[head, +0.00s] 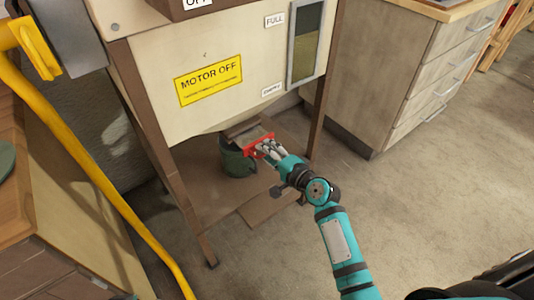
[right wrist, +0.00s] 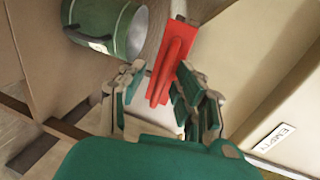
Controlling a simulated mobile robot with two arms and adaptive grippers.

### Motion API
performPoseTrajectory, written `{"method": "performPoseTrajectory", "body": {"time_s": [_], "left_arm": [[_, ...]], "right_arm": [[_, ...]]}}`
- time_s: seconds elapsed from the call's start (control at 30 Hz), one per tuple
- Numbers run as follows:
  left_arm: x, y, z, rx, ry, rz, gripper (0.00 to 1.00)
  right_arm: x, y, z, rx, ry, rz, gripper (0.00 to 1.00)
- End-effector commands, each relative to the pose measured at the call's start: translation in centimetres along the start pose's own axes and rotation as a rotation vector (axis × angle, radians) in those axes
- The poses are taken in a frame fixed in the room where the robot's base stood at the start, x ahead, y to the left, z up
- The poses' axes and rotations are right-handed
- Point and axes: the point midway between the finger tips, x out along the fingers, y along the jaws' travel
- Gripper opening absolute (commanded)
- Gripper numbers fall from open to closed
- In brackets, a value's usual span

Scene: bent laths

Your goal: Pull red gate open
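The red gate (head: 258,143) is a small red plate with a raised grip rib, under the chute of the cream hopper (head: 155,65). In the right wrist view the red gate (right wrist: 173,62) lies between the fingertips of my right gripper (right wrist: 160,74). My right gripper (head: 268,150) is open, with one finger on each side of the rib. A gap shows on the left finger's side; contact on the right finger's side is unclear. My left gripper is not in view.
A green bucket (head: 237,163) stands under the chute, also in the wrist view (right wrist: 104,25). Brown hopper legs (head: 168,165) flank the space. A yellow rail (head: 95,172) runs along the left. A drawer cabinet (head: 393,75) stands right; floor at right is clear.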

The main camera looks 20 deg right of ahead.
Motion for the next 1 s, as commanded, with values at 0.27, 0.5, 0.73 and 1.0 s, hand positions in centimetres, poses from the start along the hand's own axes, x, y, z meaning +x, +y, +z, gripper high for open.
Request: {"method": "performPoseTrajectory", "body": {"time_s": [0.27,0.5,0.73,1.0], "left_arm": [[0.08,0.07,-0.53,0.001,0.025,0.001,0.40],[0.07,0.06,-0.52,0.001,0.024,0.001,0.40],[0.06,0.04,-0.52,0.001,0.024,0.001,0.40],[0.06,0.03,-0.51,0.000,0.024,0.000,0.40]], "right_arm": [[0.44,-0.01,0.00,0.000,0.000,0.000,0.33],[0.42,-0.02,-0.01,0.000,0.000,0.000,0.13],[0.40,-0.01,-0.02,0.000,0.000,0.000,0.00],[0.40,0.02,-0.02,0.000,0.000,0.001,0.00]]}}
